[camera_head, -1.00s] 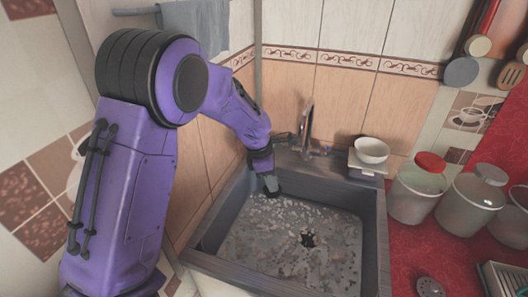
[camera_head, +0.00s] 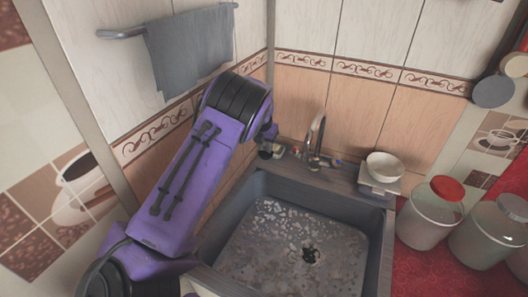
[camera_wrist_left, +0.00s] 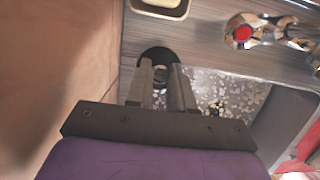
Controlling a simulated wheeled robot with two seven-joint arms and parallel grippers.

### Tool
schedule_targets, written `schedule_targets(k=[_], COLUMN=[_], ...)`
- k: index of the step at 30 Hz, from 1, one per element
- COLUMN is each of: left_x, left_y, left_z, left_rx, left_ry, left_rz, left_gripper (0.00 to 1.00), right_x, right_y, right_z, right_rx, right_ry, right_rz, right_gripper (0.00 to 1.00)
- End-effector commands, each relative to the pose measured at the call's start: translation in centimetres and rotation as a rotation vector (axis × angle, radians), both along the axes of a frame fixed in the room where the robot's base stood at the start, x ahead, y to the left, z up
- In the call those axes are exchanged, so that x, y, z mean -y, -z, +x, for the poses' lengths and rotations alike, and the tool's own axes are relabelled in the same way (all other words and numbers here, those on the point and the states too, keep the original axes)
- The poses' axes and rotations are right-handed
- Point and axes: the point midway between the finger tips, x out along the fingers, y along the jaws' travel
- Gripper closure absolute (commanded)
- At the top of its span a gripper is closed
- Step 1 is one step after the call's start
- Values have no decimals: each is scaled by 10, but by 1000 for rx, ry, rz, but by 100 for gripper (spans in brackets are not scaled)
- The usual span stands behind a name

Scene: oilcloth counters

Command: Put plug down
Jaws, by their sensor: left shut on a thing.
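The plug (camera_wrist_left: 157,53) is a round black disc in the left wrist view, at the tips of my left gripper (camera_wrist_left: 167,72). The gripper's fingers are closed on it. The plug is over the grey ledge (camera_wrist_left: 205,62) behind the basin, near the tiled wall. I cannot tell if it touches the ledge. In the head view my left gripper (camera_head: 268,150) is at the back left corner of the sink (camera_head: 228,212), mostly behind my arm, and the plug is hidden there. My right gripper is not in view.
The tap (camera_head: 317,138) stands on the ledge to the right of my gripper. A white bowl (camera_head: 385,165) sits farther right, beside a red-lidded jar (camera_head: 430,215). The dark drain hole (camera_head: 311,256) is in the open basin. A towel (camera_head: 190,50) hangs on the wall.

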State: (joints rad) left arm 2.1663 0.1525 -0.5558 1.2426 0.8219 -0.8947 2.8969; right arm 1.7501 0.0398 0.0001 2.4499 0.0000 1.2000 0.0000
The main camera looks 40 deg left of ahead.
Motion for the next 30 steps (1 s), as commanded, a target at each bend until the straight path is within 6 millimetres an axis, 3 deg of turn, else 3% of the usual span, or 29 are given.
schedule_targets(k=[4, 15, 26, 27, 28, 30], left_x=[-18, -27, -26, -26, -26, -26], left_y=[24, 66, 72, 70, 70, 70], left_z=[12, 18, 18, 18, 18, 18], left_rx=[0, 1, 2, 3, 3, 2], left_ry=[-1, -2, -3, -3, -2, -2], left_rz=[1, 1, 0, 0, 0, 0], left_gripper=[100, 100, 100, 65, 55, 52], right_x=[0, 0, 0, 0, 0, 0], right_y=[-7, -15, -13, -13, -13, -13], right_z=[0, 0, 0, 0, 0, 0], right_rx=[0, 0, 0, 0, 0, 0], right_ry=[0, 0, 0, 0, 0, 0], right_rz=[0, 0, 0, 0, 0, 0], right_gripper=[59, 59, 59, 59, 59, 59])
